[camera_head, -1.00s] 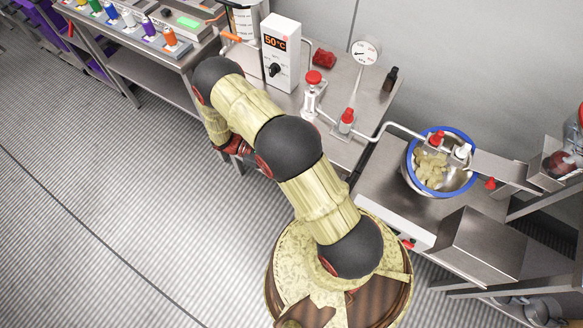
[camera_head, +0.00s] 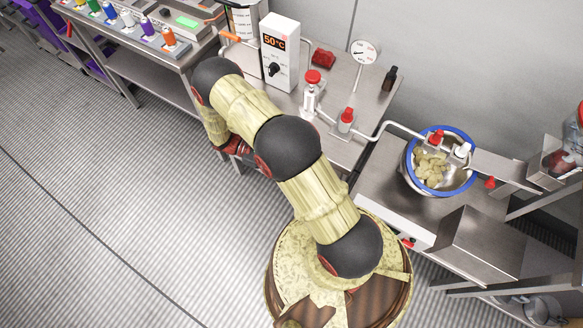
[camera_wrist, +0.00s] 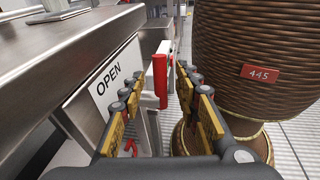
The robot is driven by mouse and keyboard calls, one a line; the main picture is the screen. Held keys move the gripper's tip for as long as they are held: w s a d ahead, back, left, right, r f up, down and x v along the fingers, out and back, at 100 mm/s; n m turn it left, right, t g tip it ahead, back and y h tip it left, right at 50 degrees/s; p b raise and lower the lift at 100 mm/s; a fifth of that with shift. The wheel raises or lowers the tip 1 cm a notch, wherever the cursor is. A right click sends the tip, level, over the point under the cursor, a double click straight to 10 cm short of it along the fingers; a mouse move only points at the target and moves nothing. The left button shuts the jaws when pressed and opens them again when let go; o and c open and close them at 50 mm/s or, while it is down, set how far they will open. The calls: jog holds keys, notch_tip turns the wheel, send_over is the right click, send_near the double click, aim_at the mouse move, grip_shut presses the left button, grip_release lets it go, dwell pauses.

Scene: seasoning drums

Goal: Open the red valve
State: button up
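A red upright handle (camera_wrist: 160,76), which looks like the red valve, stands beyond the "OPEN" sign (camera_wrist: 108,80) at the bench side in the wrist view. My gripper (camera_wrist: 159,84) is open, with one finger on each side of the handle in the picture. I cannot tell how deep the handle sits between the fingers or whether they touch it. A smaller red part (camera_wrist: 130,147) shows low near the left finger. In the head view my arm hides the gripper and this handle.
The steel bench (camera_wrist: 40,62) runs along the left of the wrist view, close to my gripper. My brown round body stands close on the right. In the head view, red-topped fittings (camera_head: 313,77), a bowl with a blue rim (camera_head: 409,160) and a white temperature box (camera_head: 279,50) stand on the benches.

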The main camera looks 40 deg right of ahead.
jog(key=v, duration=1.2)
jog(key=shift+a+r, duration=0.1)
